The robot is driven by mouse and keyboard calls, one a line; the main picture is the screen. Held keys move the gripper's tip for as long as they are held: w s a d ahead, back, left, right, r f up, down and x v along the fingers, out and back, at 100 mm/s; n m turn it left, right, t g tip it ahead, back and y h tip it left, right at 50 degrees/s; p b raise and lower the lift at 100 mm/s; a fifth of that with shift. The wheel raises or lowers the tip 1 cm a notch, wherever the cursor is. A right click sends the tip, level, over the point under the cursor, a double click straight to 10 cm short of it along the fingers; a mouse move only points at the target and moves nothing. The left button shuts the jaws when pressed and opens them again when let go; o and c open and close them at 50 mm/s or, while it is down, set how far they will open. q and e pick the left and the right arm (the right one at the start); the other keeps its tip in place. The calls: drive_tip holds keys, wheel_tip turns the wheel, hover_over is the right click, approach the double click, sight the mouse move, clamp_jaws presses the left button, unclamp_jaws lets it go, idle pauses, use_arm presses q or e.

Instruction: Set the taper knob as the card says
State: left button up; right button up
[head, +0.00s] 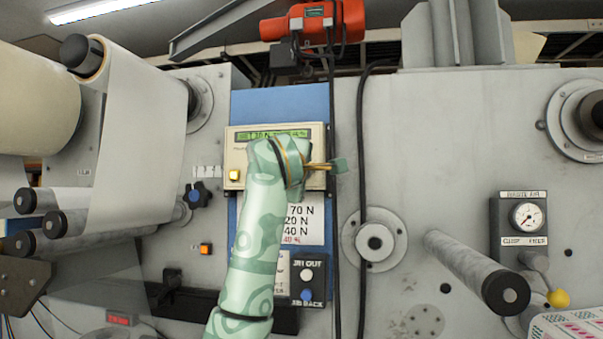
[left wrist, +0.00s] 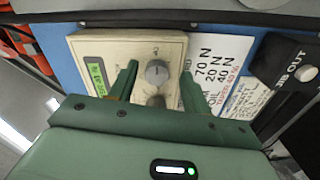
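The cream control box (head: 236,156) is on the blue panel, with a lit green display (head: 272,135) whose small text I cannot read surely. In the left wrist view a grey round knob (left wrist: 157,72) sits on the box; its label is unreadable, and my gripper hides it in the head view. The white card (head: 312,229) below lists N values and a red percentage line, perhaps 40 %; it also shows in the left wrist view (left wrist: 222,62). My left gripper (left wrist: 159,76) is open, its green fingers on either side of the knob with visible gaps. My right gripper is not in view.
A yellow button (head: 234,175) is at the box's lower left. A black cable (head: 362,130) hangs to the right. Paper rolls (head: 135,130) stand at left; a roller (head: 472,268) juts out at right.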

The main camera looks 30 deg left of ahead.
use_arm(q)
drive_tip(key=shift+r, duration=0.1)
drive_tip(key=b+v, duration=0.4)
drive_tip(key=v, duration=1.2)
drive_tip(key=shift+s, duration=0.2)
drive_tip(key=shift+d, duration=0.1)
